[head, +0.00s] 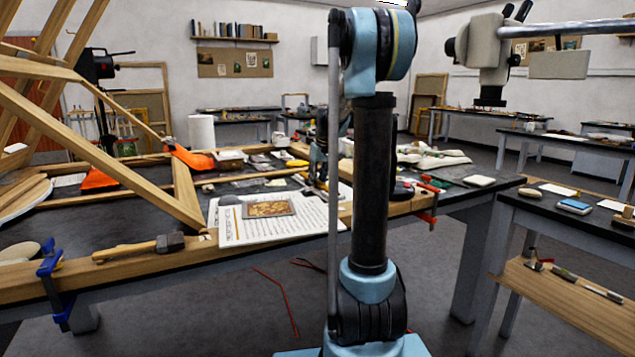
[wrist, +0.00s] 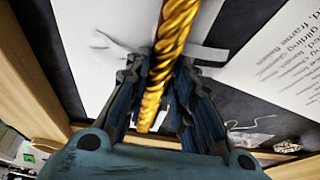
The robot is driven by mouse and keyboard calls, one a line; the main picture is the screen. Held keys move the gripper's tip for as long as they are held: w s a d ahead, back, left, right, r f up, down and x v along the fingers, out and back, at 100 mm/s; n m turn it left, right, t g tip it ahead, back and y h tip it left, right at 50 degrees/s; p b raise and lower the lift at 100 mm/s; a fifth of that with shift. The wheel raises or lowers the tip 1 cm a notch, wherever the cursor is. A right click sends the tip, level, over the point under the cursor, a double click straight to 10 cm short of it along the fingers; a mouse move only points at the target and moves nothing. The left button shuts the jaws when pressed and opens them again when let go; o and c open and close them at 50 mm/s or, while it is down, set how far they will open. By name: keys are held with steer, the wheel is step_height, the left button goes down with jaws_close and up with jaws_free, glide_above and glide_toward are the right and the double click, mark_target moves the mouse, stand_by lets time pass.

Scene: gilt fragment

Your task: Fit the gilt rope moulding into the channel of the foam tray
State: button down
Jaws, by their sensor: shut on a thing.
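The gilt rope moulding (wrist: 176,27) is a twisted, shiny gold rod. In the wrist view it runs from the top edge down between the dark fingers of my gripper (wrist: 160,64), which is shut on it. Its upper end runs out of the picture. Beneath it lies a flat white surface (wrist: 92,30) with pale strips on a dark ground; I cannot tell whether this is part of the foam tray. In the head view my gripper (head: 316,186) is small, over the dark bench behind my arm column. The moulding and the tray's channel cannot be made out there.
A printed sheet (head: 290,232) with a gilt-brown panel (head: 268,209) lies left of my gripper. A hammer (head: 140,248) and a blue clamp (head: 52,285) are at the front-left wooden rail. A wooden frame (head: 95,150) rises at left. A red clamp (head: 432,205) grips the right edge.

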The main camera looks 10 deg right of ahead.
steer(key=shift+f, duration=0.1)
steer(key=c, duration=1.4)
jaws_free()
steer(key=shift+o, duration=0.2)
steer(key=v, duration=1.2)
steer(key=shift+s, duration=0.1)
